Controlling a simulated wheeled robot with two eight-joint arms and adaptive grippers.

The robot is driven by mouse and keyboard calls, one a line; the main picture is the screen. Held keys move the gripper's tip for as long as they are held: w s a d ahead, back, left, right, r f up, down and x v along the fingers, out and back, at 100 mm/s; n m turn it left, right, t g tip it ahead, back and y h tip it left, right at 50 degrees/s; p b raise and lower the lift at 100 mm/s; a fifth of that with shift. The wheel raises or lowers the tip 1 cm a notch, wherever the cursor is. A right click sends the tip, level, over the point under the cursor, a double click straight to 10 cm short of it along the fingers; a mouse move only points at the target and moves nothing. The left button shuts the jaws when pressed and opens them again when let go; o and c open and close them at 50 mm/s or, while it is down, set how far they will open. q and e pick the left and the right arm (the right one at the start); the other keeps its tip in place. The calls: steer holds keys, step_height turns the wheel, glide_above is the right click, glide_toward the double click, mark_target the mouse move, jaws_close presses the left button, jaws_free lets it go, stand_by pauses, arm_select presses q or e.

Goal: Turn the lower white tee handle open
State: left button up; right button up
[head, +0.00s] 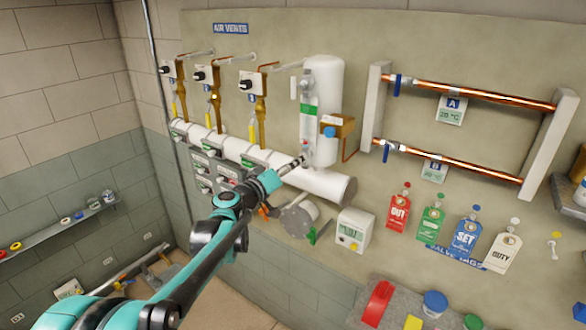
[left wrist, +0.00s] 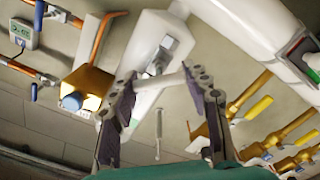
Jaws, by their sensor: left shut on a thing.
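The lower white tee handle (left wrist: 158,84) shows in the left wrist view as a short white bar in front of a grey valve fitting. My left gripper (left wrist: 160,77) has one dark-padded finger at each end of this bar and is shut on it. In the head view, my left gripper (head: 299,163) is at the foot of the gauge column (head: 308,112) with the green band, beside the white tank (head: 325,85). There the gripper mostly hides the handle, and its turn angle is hard to tell. My right gripper is not in view.
A brass box with a blue knob (head: 329,132) is just right of the gauge. A thick white horizontal pipe (head: 325,185) runs below the gripper. Brass valves with yellow levers (head: 252,130) stand to the left. Hanging tags (head: 397,210) and copper pipes (head: 470,89) are to the right.

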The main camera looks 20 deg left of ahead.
arm_select(q)
steer(key=n+b, duration=0.1)
steer(key=n, duration=0.3)
steer(key=shift+a+f+n, duration=0.1)
steer(key=shift+n, duration=0.2)
steer(key=n+b, duration=0.1)
steer(key=n, duration=0.3)
steer(key=shift+n, duration=0.4)
steer(key=o, duration=1.2)
steer(key=v, duration=1.2)
